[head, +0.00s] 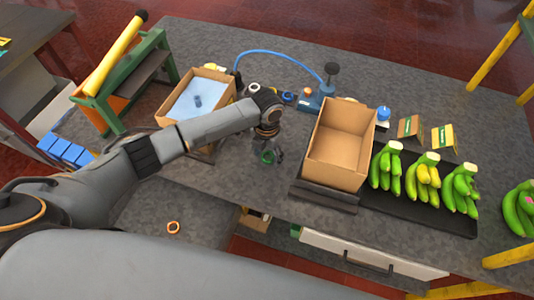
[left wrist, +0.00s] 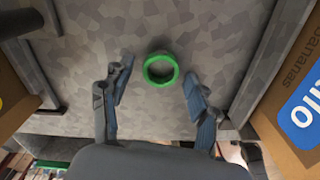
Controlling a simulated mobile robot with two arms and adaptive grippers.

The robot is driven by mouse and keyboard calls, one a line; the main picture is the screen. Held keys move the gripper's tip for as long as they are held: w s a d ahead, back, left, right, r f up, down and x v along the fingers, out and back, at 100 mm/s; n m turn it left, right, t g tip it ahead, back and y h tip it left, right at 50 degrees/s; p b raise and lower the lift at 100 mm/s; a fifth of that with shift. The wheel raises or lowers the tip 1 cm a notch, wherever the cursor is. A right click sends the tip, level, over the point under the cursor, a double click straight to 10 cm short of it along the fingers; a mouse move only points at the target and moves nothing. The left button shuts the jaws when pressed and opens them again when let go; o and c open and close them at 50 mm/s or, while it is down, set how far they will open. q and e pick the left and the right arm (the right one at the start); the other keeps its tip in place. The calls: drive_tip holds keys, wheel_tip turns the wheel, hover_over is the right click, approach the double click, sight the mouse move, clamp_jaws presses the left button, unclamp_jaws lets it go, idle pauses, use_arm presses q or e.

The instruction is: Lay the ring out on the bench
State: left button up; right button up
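A green ring (head: 267,157) is on the grey bench (head: 240,195) between the cardboard boxes, at my left gripper's fingertips. The left wrist view shows the ring (left wrist: 160,69) lying flat, with its hole facing the camera. My left gripper (left wrist: 157,85) is open, one finger on each side of the ring and a gap between ring and fingers. In the head view the left gripper (head: 267,150) points down at the bench, partly hiding the ring. Nothing is held. My right gripper is not in view.
An empty cardboard box (head: 345,120) stands right of the gripper, and a blue-lined box (head: 224,97) stands left. Green bananas (head: 385,168) sit on a black mat (head: 420,208). An orange ring (head: 173,227) lies near the front. A green rack (head: 105,118) stands back left.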

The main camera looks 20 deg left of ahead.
use_arm(q)
drive_tip(key=shift+r, duration=0.2)
wheel_tip(320, 180, up, 12)
drive_tip(key=b, duration=0.2)
drive_tip(key=shift+d, duration=0.1)
idle(0.3)
